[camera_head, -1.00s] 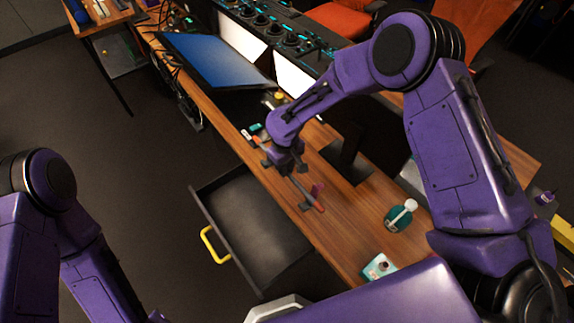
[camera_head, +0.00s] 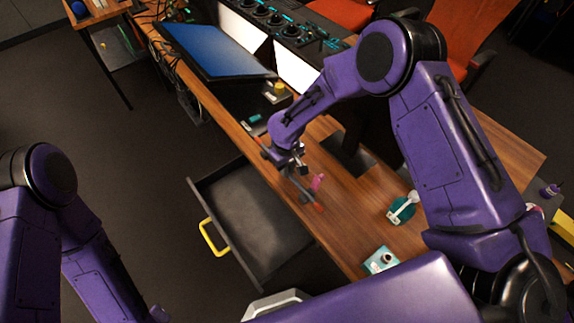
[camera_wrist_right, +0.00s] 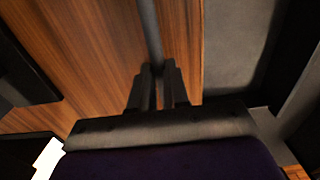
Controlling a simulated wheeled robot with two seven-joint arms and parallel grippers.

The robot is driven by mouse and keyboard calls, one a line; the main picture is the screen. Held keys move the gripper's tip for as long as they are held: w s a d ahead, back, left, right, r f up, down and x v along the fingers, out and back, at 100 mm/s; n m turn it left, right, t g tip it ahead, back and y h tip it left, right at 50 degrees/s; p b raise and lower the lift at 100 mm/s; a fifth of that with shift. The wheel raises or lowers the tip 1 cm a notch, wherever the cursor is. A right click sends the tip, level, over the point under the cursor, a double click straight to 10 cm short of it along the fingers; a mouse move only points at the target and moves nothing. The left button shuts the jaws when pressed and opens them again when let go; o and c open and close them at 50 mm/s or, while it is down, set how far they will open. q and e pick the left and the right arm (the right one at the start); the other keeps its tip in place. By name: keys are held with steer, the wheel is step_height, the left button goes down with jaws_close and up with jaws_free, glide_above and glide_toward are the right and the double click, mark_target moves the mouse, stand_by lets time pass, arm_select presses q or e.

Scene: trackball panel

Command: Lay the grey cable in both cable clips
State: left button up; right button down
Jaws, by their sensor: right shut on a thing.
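My right gripper (camera_head: 291,162) is low over the wooden desk near its front edge. In the wrist view, the right gripper's (camera_wrist_right: 160,78) dark fingers are shut on the grey cable (camera_wrist_right: 150,30), which runs straight away from them over the wood. In the head view, the cable (camera_head: 303,189) runs from the gripper toward a red-orange piece (camera_head: 319,208). A small pink piece (camera_head: 317,183) stands beside the cable. I cannot tell whether these pieces are the cable clips, or whether the cable lies in any clip. My left gripper is out of view.
An open drawer (camera_head: 205,187) with a yellow handle (camera_head: 212,238) juts out below the desk front. A monitor (camera_head: 215,50) and a dark stand (camera_head: 349,160) are behind. A green item (camera_head: 402,213) and a teal box (camera_head: 381,261) lie to the right on the desk.

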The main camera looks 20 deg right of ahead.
steer(key=shift+f, duration=0.25)
steer(key=c, duration=1)
jaws_free()
steer(key=shift+c, duration=0.2)
steer(key=shift+r, duration=0.15)
step_height(320, 180, up, 10)
steer(key=b, duration=0.1)
steer(key=shift+r, duration=0.15)
steer(key=shift+d, duration=0.1)
